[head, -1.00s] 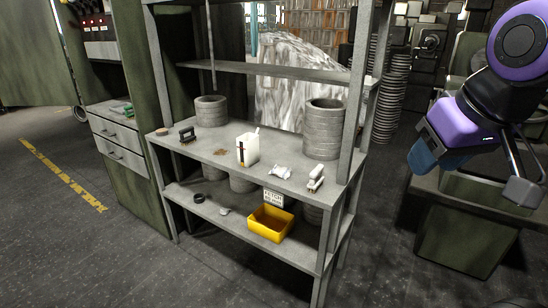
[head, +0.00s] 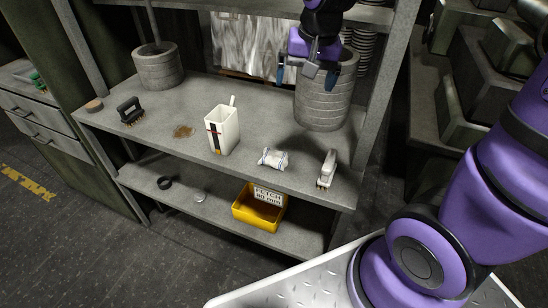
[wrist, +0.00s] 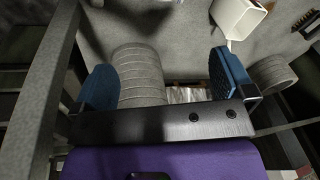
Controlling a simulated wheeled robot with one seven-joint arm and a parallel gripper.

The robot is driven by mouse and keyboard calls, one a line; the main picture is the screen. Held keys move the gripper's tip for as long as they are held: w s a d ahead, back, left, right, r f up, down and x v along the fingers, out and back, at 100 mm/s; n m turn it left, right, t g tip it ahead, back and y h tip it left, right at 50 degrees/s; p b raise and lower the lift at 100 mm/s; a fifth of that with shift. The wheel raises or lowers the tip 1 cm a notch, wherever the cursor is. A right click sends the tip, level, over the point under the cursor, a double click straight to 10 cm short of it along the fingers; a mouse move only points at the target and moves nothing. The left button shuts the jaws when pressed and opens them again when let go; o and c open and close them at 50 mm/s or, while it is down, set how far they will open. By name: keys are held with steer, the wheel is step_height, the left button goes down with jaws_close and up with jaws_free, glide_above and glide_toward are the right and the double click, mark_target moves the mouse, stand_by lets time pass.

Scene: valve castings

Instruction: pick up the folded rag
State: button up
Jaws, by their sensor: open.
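A small white bundle with greyish bands, which looks like the folded rag (head: 273,158), lies on the upper shelf (head: 170,95) near its front edge in the head view. My gripper (head: 308,73) is open and empty above the back right of that shelf, in front of the stack of grey rings. It is higher and farther back than the rag, not touching it. In the wrist view the two blue fingers of my gripper (wrist: 165,82) are spread wide with nothing between them. The rag does not show in the wrist view.
A white container (head: 222,130) stands left of the rag, and a white-handled tool (head: 328,168) lies right of it. Grey ring stacks (head: 322,105) stand behind. A black brush (head: 130,111) is farther left. A yellow bin (head: 243,213) sits on the lower shelf. Upright posts flank the shelf.

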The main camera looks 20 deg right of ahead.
steer(key=w+a+f+m+g, duration=0.1)
steer(key=w+f, duration=0.2)
steer(key=f, duration=0.4)
steer(key=w+a+f+m+g, duration=0.1)
steer(key=w+a+f+m, duration=0.1)
steer(key=w+f, duration=0.3)
glide_above(274, 155)
steer(key=shift+m+h, duration=0.4)
steer(key=f, duration=1)
steer(key=shift+s+d+f, duration=0.15)
steer(key=shift+s+f, duration=0.05)
steer(key=shift+f, duration=0.1)
steer(key=shift+w+f, duration=0.2)
steer(key=shift+f, duration=2.85)
steer(key=c, duration=0.9)
